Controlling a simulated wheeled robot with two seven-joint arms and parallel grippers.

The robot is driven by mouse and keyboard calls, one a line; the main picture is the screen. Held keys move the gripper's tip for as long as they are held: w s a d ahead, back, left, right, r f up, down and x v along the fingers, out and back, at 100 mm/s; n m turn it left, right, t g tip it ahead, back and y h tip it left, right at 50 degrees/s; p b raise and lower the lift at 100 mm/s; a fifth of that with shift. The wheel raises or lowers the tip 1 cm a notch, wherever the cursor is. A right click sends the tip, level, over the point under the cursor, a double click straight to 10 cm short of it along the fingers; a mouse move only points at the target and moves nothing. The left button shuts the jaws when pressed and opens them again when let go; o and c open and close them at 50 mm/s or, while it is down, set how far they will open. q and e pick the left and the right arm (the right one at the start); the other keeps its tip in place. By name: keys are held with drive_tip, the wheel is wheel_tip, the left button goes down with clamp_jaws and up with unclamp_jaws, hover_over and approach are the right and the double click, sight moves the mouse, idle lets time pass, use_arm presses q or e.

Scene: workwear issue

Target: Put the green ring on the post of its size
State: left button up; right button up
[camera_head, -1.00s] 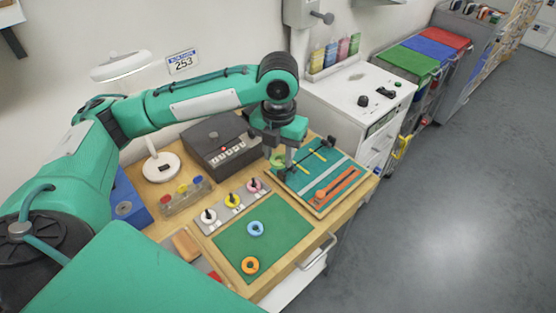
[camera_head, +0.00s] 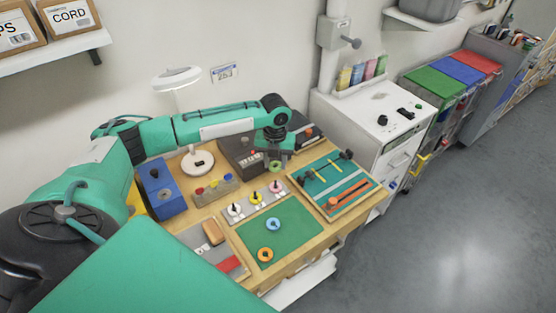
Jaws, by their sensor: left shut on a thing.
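The green ring (camera_head: 274,166) is held in my left gripper (camera_head: 275,160), which is shut on it, above the table behind the post rack (camera_head: 245,214). The rack is grey with three posts in a row. A white ring (camera_head: 234,211), a yellow ring (camera_head: 256,199) and a pink ring (camera_head: 277,188) sit around its posts. The held ring is apart from the posts, just beyond the pink one. A blue ring (camera_head: 273,224) and an orange ring (camera_head: 265,255) lie flat on the green mat (camera_head: 295,231). My right gripper is out of view.
A dark box (camera_head: 236,153) stands behind the rack, close to my left gripper. A tool board (camera_head: 322,177) lies to the right. A lamp (camera_head: 198,161), a blue box (camera_head: 160,190) and a holder with coloured knobs (camera_head: 214,191) stand to the left.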

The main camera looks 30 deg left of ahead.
use_arm(q)
drive_tip(key=shift+f+b, duration=2)
drive_tip(key=shift+f, duration=0.75)
drive_tip(key=shift+p, duration=0.45)
drive_tip(key=shift+f+p, duration=0.2)
drive_tip(key=shift+p, duration=0.25)
